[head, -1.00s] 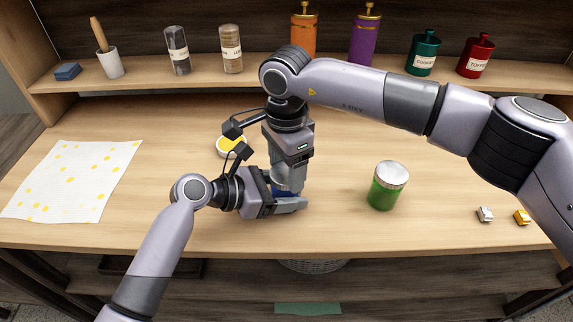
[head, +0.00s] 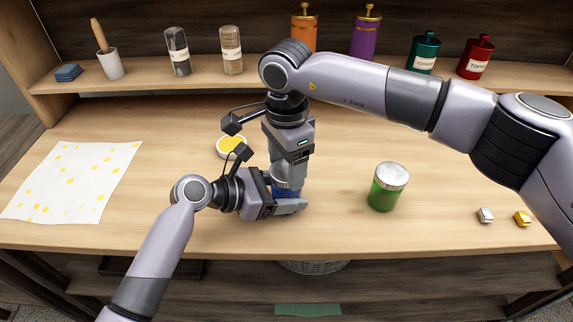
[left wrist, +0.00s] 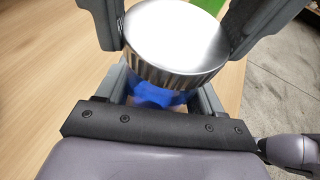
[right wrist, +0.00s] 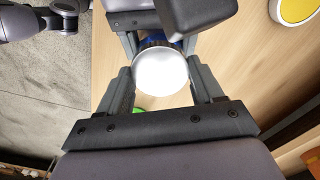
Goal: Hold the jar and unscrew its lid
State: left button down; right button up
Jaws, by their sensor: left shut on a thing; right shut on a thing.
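The jar (head: 283,193) with blue contents stands near the middle of the counter's front, largely hidden by my grippers; its blue body also shows in the left wrist view (left wrist: 155,96). My left gripper (head: 290,204) reaches in from the left and is shut around the jar's body. The round silver lid (left wrist: 175,38) sits on top of the jar. My right gripper (head: 288,178) comes down from above and is shut on the lid, a finger on either side. The lid also shows between the fingers in the right wrist view (right wrist: 160,70). I cannot tell how loose it is.
A green jar (head: 386,190) with a silver lid stands to the right. A round yellow-topped dish (head: 231,146) lies behind my left gripper. A spotted cloth (head: 75,180) lies at left; two small clips (head: 486,215) lie at right. Canisters and shakers line the back shelf (head: 200,82).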

aim_at(287, 170)
jog(key=shift+r, duration=0.6)
jog(key=shift+r, duration=2)
pick_arm(q)
jog(key=shift+c, duration=0.3)
grip_release()
